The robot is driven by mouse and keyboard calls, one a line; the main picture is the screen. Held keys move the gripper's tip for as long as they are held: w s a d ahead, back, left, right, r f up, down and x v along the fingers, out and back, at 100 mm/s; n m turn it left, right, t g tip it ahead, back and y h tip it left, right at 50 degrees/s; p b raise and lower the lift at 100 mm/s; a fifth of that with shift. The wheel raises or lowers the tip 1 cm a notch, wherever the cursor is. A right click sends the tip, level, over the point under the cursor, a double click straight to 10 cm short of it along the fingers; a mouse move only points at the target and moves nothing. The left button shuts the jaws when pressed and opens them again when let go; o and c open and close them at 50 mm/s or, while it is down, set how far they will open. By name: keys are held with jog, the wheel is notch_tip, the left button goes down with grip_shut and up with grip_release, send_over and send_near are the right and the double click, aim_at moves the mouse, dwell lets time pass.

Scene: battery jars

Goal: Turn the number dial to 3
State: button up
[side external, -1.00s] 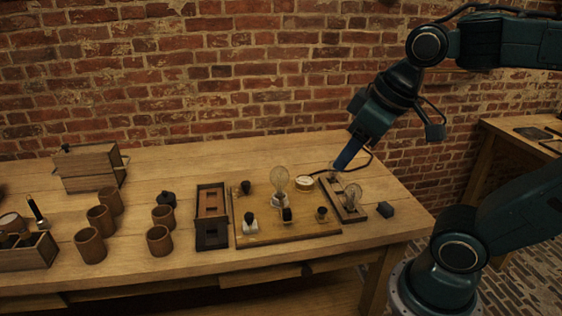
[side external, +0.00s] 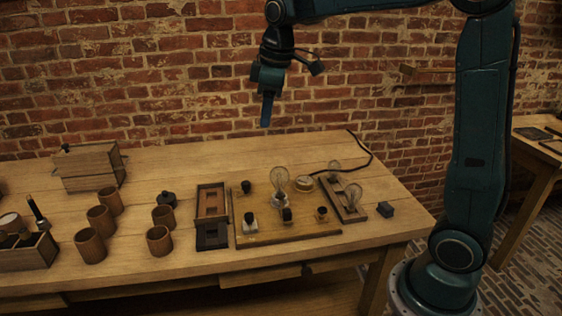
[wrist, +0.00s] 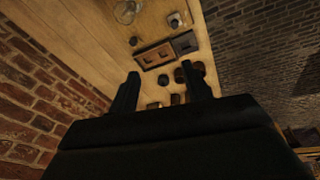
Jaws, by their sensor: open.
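My gripper (side external: 266,118) hangs above the back of the bench, pointing down, with nothing held. In the wrist view its two fingers (wrist: 160,70) are spread apart with empty space between them. A wooden board (side external: 280,232) carries a glass bulb (side external: 279,179), several dark knobs and a small white-based part (side external: 249,223) with a dark top. A round pale-faced dial (side external: 304,182) sits by the board's back right corner. Its figures are too small to read, and I cannot tell for certain which part is the number dial.
A dark two-socket block (side external: 352,213) with two bulbs stands right of the board. A small dark block (side external: 386,209) lies beside it. A wooden tray (side external: 211,216), several brown jars (side external: 90,246) and a wooden box (side external: 90,168) stand left. The bench's back middle is clear.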

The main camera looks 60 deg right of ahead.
jog(key=w+d+f+n+g, duration=0.1)
jog(key=w+d+f, duration=0.1)
jog(key=w+f, duration=0.15)
jog(key=w+d+f+n, duration=0.1)
jog(key=w+d+f, duration=0.1)
jog(key=w, duration=0.3)
jog(key=n+g, duration=0.2)
jog(key=n, duration=0.1)
send_over(246, 183)
notch_tip(246, 183, down, 11)
jog(key=shift+w+d+r, duration=0.1)
notch_tip(246, 183, down, 14)
jog(key=shift+r, duration=0.1)
jog(key=c, duration=1)
